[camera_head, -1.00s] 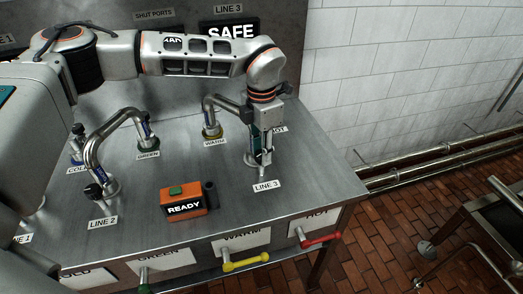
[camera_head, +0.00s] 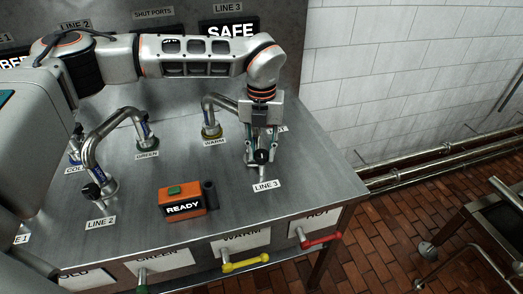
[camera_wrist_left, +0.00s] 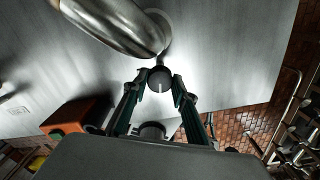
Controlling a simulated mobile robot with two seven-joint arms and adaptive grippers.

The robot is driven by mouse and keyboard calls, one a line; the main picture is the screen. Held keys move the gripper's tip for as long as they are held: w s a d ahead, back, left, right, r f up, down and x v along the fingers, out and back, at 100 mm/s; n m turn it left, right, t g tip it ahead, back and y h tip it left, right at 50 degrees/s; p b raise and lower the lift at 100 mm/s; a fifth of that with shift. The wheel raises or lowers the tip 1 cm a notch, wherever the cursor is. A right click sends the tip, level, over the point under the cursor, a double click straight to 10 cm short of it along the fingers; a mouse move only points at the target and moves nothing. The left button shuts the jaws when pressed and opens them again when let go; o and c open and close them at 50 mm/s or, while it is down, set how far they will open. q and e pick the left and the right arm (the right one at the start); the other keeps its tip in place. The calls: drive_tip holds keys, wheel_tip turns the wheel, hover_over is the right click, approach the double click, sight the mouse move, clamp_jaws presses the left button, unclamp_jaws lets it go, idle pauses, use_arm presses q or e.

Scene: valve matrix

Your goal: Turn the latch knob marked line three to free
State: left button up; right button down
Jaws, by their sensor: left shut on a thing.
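The black latch knob (camera_head: 262,156) stands just behind the LINE 3 label (camera_head: 267,186) at the foot of a bent steel pipe (camera_head: 222,101). My left gripper (camera_head: 262,152) reaches down from above, with one finger on each side of the knob. In the left wrist view the round knob (camera_wrist_left: 160,78), with a pale line on its face, sits between the fingertips (camera_wrist_left: 159,80), which are shut on it. The SAFE sign (camera_head: 230,31) stands at the back under a LINE 3 plate. My right gripper is out of view.
An orange box with a READY display (camera_head: 183,207) stands left of the LINE 3 label. Another bent pipe (camera_head: 110,132) rises at LINE 2. Yellow (camera_head: 245,262) and red (camera_head: 321,241) handles line the bench front. The bench right of LINE 3 is clear.

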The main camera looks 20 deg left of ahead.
sight(262, 154)
use_arm(q)
drive_tip(key=shift+n, duration=1)
drive_tip(key=shift+o, duration=0.2)
drive_tip(key=shift+c, duration=0.2)
drive_tip(key=o, duration=0.8)
drive_tip(key=shift+o, duration=0.2)
wheel_tip(262, 154, up, 12)
